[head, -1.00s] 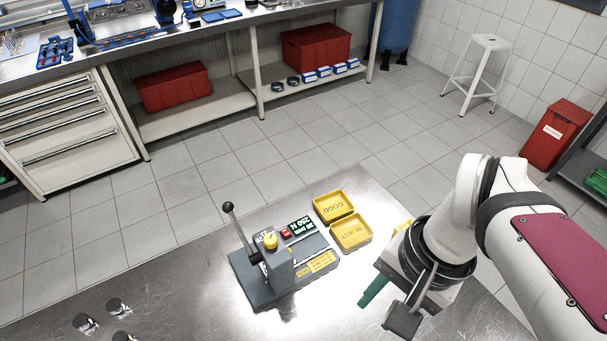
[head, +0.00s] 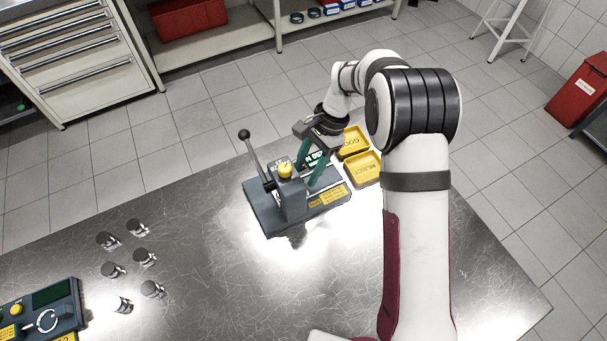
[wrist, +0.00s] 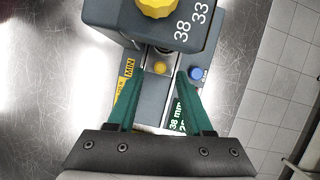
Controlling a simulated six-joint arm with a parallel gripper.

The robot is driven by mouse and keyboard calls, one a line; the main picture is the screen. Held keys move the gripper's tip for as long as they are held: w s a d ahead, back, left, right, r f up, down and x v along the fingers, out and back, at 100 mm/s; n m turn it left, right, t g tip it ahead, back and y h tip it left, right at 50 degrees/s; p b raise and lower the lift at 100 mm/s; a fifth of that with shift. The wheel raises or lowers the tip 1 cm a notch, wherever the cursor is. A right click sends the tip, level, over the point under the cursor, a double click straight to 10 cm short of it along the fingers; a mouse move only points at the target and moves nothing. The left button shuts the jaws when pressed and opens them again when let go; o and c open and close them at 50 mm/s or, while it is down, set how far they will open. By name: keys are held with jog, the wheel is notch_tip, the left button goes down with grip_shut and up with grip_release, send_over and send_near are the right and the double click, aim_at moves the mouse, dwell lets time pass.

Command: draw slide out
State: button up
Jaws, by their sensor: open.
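A dark grey bench fixture (head: 268,215) stands on the steel table, with a yellow knob (head: 285,170) on its upright block and a lever (head: 255,157) with a black ball. In the wrist view the block (wrist: 135,22) fills the top. A small yellow knob (wrist: 160,67) sits in the slide channel (wrist: 152,88) below the block. My gripper (head: 312,170) is open, its green fingers pointing down at the fixture. In the wrist view my gripper (wrist: 160,70) has its fingertips on either side of the small yellow knob, apart from it. Their height over it is unclear.
A blue knob (wrist: 195,73) is close beside the right finger. Yellow GOOD (head: 352,142) and REJECT (head: 363,169) trays lie right of the fixture. Several metal cylinders (head: 113,270) and a control box (head: 45,310) stand at left. The front middle of the table is clear.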

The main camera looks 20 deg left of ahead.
jog(key=shift+x, duration=1.65)
grip_shut()
